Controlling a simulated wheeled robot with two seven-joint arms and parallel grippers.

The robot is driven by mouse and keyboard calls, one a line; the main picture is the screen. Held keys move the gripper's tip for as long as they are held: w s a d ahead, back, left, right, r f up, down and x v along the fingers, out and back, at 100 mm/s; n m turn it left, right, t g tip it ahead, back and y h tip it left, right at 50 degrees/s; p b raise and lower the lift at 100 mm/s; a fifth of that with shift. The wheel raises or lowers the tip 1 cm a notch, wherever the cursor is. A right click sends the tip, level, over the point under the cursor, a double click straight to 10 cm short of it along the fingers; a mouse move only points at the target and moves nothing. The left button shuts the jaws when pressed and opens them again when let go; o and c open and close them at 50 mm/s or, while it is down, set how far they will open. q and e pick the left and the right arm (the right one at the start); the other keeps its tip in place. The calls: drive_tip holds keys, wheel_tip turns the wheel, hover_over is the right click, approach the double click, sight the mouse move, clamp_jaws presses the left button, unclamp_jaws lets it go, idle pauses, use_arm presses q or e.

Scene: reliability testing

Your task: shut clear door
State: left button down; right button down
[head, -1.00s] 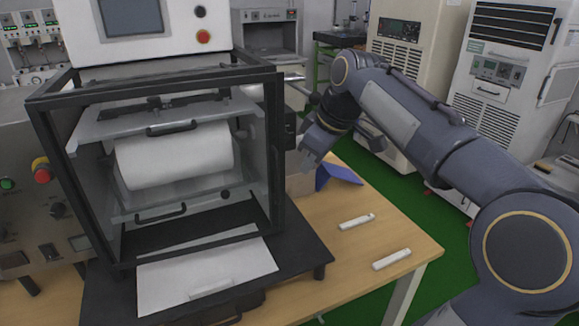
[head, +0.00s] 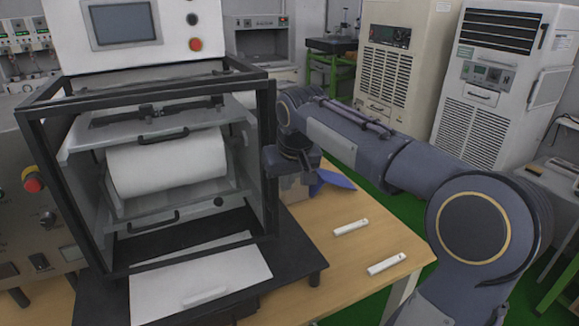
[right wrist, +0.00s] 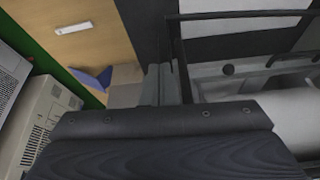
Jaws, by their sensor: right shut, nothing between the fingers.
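The test machine has a black box frame at its front (head: 66,195), around a white roller (head: 168,164). Its clear pane is hard to make out, so I cannot tell how far the door stands open. My right gripper (right wrist: 160,84) is shut and empty. In the right wrist view it is close beside a black frame bar (right wrist: 181,62); I cannot tell if they touch. In the head view, my right wrist is by the frame's right post, and the fingertips are hard to see. My left gripper is not in view.
The wooden table (head: 335,275) has two small white bars (head: 351,228) (head: 387,263) on its right part. A blue item (head: 332,180) lies behind my right wrist. A white sheet (head: 200,284) lies before the machine. Tall cabinets (head: 492,85) stand at the back right.

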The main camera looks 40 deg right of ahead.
drive_tip(key=shift+w+d+f+p, duration=0.15)
drive_tip(key=shift+w+d+p, duration=0.1)
drive_tip(key=shift+w, duration=0.4)
drive_tip(key=shift+w+d+f+p, duration=0.1)
drive_tip(key=shift+w+d+p, duration=0.1)
drive_tip(key=shift+w, duration=0.5)
drive_tip(key=shift+w+d+f+p, duration=0.15)
drive_tip(key=shift+w+d+p, duration=0.1)
drive_tip(key=shift+w, duration=0.4)
drive_tip(key=shift+n, duration=0.6)
drive_tip(key=w+p, duration=0.1)
drive_tip(key=w+d+p, duration=0.1)
drive_tip(key=w, duration=0.1)
drive_tip(key=w+p, duration=0.1)
drive_tip(key=shift+w+d+r, duration=0.25)
drive_tip(key=shift+d+r, duration=0.05)
drive_tip(key=shift+d, duration=0.05)
